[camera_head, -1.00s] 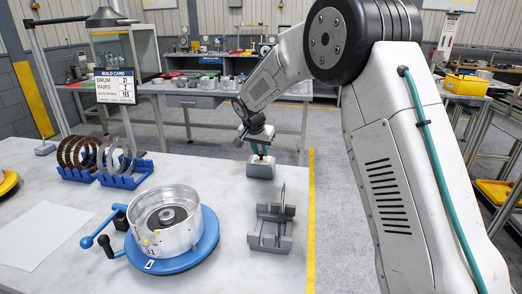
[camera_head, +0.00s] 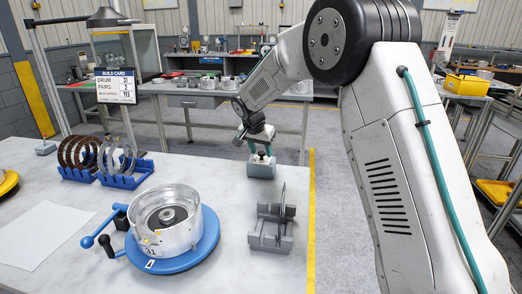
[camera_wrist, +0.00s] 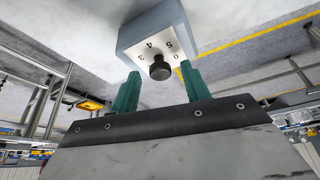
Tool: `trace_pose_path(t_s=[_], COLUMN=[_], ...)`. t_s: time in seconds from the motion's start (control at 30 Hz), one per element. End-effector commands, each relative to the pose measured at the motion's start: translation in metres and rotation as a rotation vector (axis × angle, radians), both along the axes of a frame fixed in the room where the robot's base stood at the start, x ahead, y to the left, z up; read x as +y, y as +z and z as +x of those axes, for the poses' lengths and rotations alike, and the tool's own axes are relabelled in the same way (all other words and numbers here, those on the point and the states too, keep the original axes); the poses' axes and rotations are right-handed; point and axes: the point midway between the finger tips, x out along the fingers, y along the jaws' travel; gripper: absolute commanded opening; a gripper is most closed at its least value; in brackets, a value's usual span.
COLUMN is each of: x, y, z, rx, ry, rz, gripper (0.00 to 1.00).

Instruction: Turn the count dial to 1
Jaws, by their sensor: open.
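The count dial is a small grey box (camera_head: 261,170) on the far right part of the white table. In the wrist view its pale face (camera_wrist: 150,45) shows the numbers 3, 4 and 5 and what looks like a 0. A round black knob (camera_wrist: 159,68) stands out from that face. My gripper (camera_wrist: 160,72) is open, with one green finger on each side of the knob and a visible gap to each. In the head view my gripper (camera_head: 262,147) is just above the box. The knob's pointer mark and the 1 cannot be made out.
A silver drum (camera_head: 165,222) sits on a blue turntable (camera_head: 203,246) with a blue-knobbed lever. A grey cradle (camera_head: 272,233) stands nearer than the dial. Blue racks (camera_head: 126,176) hold curved shoes. A build card (camera_head: 115,86) stands behind.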

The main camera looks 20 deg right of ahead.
Motion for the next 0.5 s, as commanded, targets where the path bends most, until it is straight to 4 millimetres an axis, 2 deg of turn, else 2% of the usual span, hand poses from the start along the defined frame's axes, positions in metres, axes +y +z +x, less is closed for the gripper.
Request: trace_pose_path(t_s=[0.4,0.5], x=[0.016,0.019], y=[0.058,0.066], z=[-0.018,-0.021], rx=[-0.002,-0.001], ry=[0.000,0.000], rz=[0.001,0.001], gripper=[0.47,0.47])
